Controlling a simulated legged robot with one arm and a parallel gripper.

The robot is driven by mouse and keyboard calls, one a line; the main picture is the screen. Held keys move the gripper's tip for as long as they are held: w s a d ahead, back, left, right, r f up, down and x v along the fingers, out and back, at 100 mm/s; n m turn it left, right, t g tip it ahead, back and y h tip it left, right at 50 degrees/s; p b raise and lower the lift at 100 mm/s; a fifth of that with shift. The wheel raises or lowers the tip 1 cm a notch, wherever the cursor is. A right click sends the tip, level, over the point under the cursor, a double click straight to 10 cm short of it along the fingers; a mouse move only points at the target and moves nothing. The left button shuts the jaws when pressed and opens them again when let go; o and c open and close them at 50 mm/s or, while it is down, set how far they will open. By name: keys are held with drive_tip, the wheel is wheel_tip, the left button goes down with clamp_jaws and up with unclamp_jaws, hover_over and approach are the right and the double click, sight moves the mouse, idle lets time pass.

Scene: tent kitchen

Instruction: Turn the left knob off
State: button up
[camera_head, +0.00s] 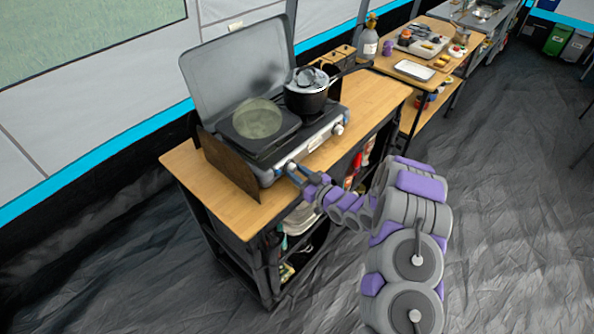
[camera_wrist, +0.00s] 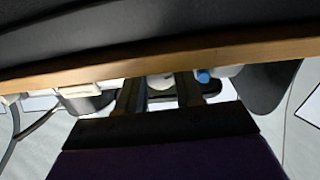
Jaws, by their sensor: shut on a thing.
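The two-burner camp stove (camera_head: 315,143) stands on a wooden table with its lid raised. Its left knob (camera_head: 290,165) is at the near left of the front panel and is partly covered by my gripper (camera_head: 294,170). My gripper is shut on this knob, with the arm reaching in from the right. The right knob (camera_head: 338,129) shows uncovered, further along the panel. In the wrist view, my two fingers (camera_wrist: 159,93) point toward the table edge with a narrow gap between them. The knob cannot be made out clearly there.
The wooden table (camera_head: 240,219) has shelves with items below. A bottle (camera_head: 368,43) stands behind. Dark floor is open at right.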

drive_tip(key=m+p, duration=0.4)
drive_tip(key=shift+s+r, duration=0.1)
drive_tip(key=shift+r, duration=0.1)
drive_tip(key=m+p, duration=0.4)
drive_tip(key=m, duration=0.1)
drive_tip(key=shift+r+m+g, duration=0.1)
drive_tip(key=shift+m+g, duration=0.2)
drive_tip(key=m+p, duration=0.3)
drive_tip(key=m, duration=0.2)
drive_tip(key=shift+d, duration=0.1)
drive_tip(key=shift+m+p, duration=0.5)
drive_tip(key=shift+m, duration=2.1)
drive_tip(key=shift+g, duration=0.4)
drive_tip(key=o, duration=0.8)
drive_tip(key=shift+w+d+f, duration=0.15)
drive_tip(key=shift+w+f, duration=0.05)
drive_tip(key=shift+o, duration=1.2)
drive_tip(key=shift+s+r, duration=0.1)
